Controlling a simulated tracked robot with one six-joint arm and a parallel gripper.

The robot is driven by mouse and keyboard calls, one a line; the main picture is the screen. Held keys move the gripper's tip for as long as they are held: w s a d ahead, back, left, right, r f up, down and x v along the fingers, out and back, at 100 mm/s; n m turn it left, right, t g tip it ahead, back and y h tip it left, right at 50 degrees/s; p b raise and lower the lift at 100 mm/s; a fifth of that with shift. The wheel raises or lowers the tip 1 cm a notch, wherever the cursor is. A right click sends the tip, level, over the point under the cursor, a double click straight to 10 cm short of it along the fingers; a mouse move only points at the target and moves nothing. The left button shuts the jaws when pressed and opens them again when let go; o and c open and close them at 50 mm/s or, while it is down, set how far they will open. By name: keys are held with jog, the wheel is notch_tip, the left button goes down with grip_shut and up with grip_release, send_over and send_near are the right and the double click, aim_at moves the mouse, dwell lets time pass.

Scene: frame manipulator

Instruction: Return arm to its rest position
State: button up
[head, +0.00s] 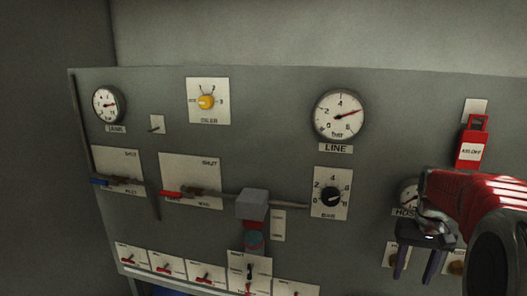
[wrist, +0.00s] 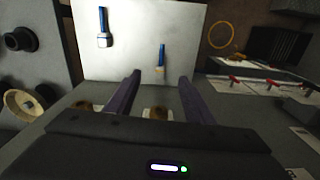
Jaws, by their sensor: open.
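My gripper (head: 418,262) is at the lower right of the head view, at the end of my red arm, in front of the panel. In the wrist view its two dark fingers (wrist: 160,95) stand apart with nothing between them. The grey panel (head: 270,100) fills most of the head view. A white plate (wrist: 135,20) with two blue-handled parts shows beyond the fingers in the wrist view. The gripper partly hides the lower right of the panel and the hose gauge (head: 407,193).
A row of small switches (head: 206,275) runs along the bottom.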

jog(key=s+a+r+n+t, duration=0.1)
jog(key=s+a+r+t, duration=0.1)
jog(key=s+a, duration=0.8)
jog(key=s+a+r+n+t, duration=0.2)
jog(key=s+a+t, duration=0.1)
jog(key=s+a, duration=0.7)
jog(key=shift+s+a+r+n, duration=0.2)
jog(key=shift+s+a+n, duration=0.1)
jog(key=shift+a, duration=0.85)
